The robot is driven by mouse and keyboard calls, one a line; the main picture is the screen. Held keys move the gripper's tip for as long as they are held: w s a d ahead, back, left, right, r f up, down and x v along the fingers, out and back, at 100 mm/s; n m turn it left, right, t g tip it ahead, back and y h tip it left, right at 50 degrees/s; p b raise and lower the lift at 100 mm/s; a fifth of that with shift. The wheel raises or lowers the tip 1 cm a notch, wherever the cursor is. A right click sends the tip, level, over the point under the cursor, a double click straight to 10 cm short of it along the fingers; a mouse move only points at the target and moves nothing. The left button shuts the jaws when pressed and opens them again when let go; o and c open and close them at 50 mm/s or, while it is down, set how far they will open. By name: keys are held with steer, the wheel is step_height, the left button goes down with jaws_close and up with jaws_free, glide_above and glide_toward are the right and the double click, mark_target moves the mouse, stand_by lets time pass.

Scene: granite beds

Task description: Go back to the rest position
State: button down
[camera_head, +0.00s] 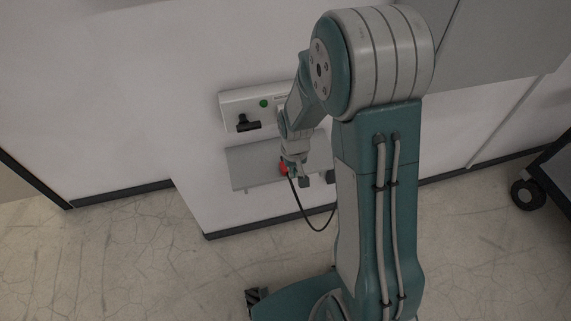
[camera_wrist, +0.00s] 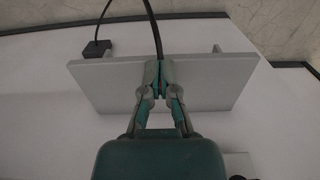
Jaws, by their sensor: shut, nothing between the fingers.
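My gripper (camera_head: 296,178) is in front of the wall at the end of my folded-down arm, close to a grey flat panel (camera_head: 250,167). In the wrist view my gripper (camera_wrist: 160,82) has its two fingertips together over the same grey panel (camera_wrist: 215,82). The fingers are shut with nothing visible held between them. A black cable (camera_wrist: 153,25) runs from behind the fingertips toward the top edge, and I cannot tell whether it touches them. A small red part (camera_head: 283,169) shows beside the gripper in the head view.
A white wall box (camera_head: 234,106) with a green button (camera_head: 264,103) and a black handle-like part (camera_head: 247,125) is above the panel. A black block (camera_wrist: 97,49) with a cable lies by the panel. A dark wheeled cart (camera_head: 548,180) stands right. The floor (camera_head: 130,260) at left is clear.

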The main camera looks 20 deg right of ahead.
steer(key=shift+r, duration=0.1)
steer(key=s+r+t, duration=0.1)
steer(key=s+r, duration=0.2)
steer(key=r, duration=0.6)
steer(key=s+r+t, duration=0.2)
steer(key=s+r, duration=0.1)
steer(key=r, duration=0.6)
steer(key=s+r+t, duration=0.2)
steer(key=s+r, duration=0.7)
steer(key=s, duration=0.2)
steer(key=shift+s+t, duration=0.15)
steer(key=shift+t, duration=0.15)
